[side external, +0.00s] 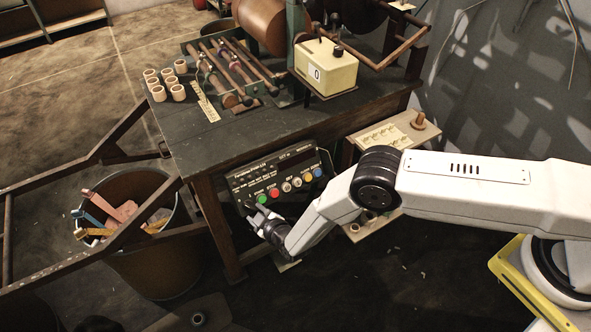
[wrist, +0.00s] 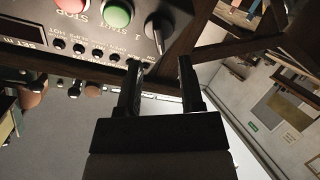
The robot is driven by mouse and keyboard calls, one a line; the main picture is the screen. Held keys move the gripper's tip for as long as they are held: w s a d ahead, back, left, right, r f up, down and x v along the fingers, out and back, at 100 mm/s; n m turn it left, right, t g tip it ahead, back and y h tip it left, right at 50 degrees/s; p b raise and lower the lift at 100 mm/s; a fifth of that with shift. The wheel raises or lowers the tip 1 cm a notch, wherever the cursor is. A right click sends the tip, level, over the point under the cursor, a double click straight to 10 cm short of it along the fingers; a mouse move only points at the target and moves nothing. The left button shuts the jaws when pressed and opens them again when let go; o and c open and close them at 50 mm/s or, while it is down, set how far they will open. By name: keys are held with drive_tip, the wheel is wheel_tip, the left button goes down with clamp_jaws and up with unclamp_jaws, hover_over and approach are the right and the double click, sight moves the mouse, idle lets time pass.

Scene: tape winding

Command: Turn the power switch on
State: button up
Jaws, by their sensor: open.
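A dark control panel (side external: 268,178) is fixed to the front of the workbench, with a row of coloured buttons along its lower edge. In the wrist view, a black switch knob (wrist: 158,31) sits at the panel's right end, beside a mark "I" and the green START button (wrist: 117,13). I take this knob to be the power switch. My gripper (side external: 251,209) is at the panel's lower left corner in the side view. In the wrist view its two fingers (wrist: 160,62) are apart with nothing between them. The knob lies just beyond the fingertips, apart from them as far as I can tell.
The red STOP button (wrist: 72,7) is beside START. The wooden workbench (side external: 190,135) carries rollers and a cream counter box (side external: 326,70). A bin of scraps (side external: 150,265) stands at left, near a metal frame (side external: 85,255). A small shelf (side external: 400,130) is right of the panel.

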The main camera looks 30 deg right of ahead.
sight(249, 207)
drive_tip(key=shift+x, duration=1.7)
clamp_jaws()
